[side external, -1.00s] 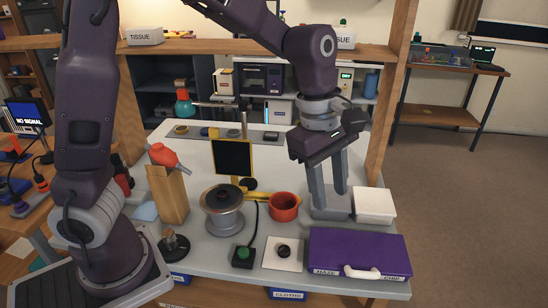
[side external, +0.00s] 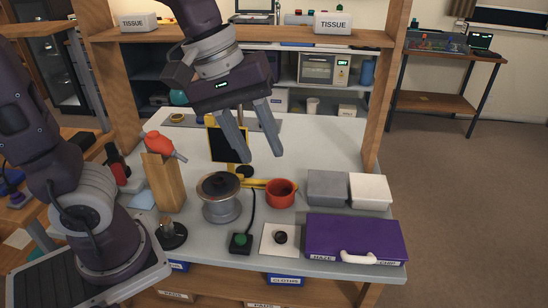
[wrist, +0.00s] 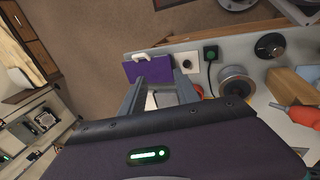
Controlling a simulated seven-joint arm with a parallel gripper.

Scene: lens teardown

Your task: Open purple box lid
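The purple box (side external: 352,236) lies shut at the front right of the workbench. Its white handle (side external: 358,257) is on the front edge, between labels on the front face. In the wrist view the purple box (wrist: 150,68) shows beyond my fingertips, with its handle (wrist: 139,57) at the far side. My gripper (side external: 257,157) is open and empty, with its two fingers apart. It is raised above the bench, behind and to the left of the purple box, and does not touch it.
A grey box (side external: 327,188) and a white box (side external: 370,191) stand behind the purple box. A red pot (side external: 281,193), a metal spool-like drum (side external: 221,198), a black knob on a white plate (side external: 280,238) and a green button (side external: 240,241) are to its left. Wooden posts frame the bench.

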